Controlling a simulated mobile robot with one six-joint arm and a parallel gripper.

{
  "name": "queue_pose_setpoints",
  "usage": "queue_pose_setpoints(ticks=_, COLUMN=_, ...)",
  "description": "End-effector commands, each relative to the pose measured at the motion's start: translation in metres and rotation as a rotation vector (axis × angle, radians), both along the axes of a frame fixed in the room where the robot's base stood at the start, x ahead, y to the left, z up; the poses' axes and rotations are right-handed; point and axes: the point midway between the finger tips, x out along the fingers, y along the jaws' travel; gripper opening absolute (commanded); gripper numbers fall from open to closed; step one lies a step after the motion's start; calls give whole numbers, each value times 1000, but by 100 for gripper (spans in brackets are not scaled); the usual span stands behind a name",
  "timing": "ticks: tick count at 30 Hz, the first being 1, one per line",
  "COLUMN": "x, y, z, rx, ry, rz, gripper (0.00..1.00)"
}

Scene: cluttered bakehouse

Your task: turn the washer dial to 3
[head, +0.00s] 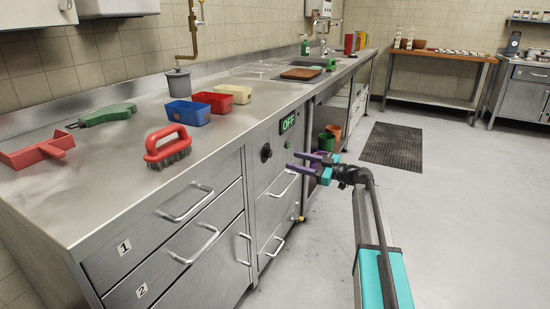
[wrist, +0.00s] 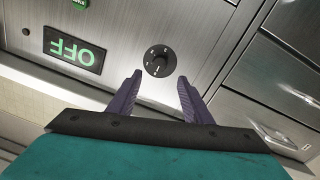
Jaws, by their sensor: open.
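The washer dial (head: 266,152) is a round black knob on the steel front panel, left of the green-lit OFF display (head: 288,123). In the wrist view the dial (wrist: 159,61) shows beyond the fingertips with small marks around it; I cannot read its setting. The OFF display (wrist: 73,50) appears upside down there. My gripper (head: 305,164) has purple fingers and is open, in front of the panel and to the right of the dial in the head view. In the wrist view my gripper (wrist: 159,80) is empty, its fingers pointing towards the dial but apart from it.
Steel drawers with bar handles (head: 193,240) stand left of the panel. A green button (head: 287,145) sits below the display. On the counter are a red brush (head: 167,146), a blue bin (head: 188,112) and a red bin (head: 215,102). The floor at right is clear around a dark mat (head: 393,145).

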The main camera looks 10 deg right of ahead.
Motion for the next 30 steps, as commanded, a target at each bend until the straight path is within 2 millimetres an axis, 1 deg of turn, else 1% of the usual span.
queue_pose_setpoints(ticks=3, x=12, y=14, z=-1, rx=0, ry=0, rz=1, gripper=45)
queue_pose_setpoints(ticks=15, x=47, y=60, z=-1, rx=-1, ry=0, rz=2, gripper=45)
queue_pose_setpoints(ticks=18, x=54, y=68, z=-1, rx=-1, ry=0, rz=2, gripper=45)
queue_pose_setpoints(ticks=24, x=62, y=78, z=0, rx=-1, ry=-1, rz=1, gripper=45)
queue_pose_setpoints(ticks=30, x=63, y=80, z=0, rx=0, ry=0, rz=0, gripper=45)
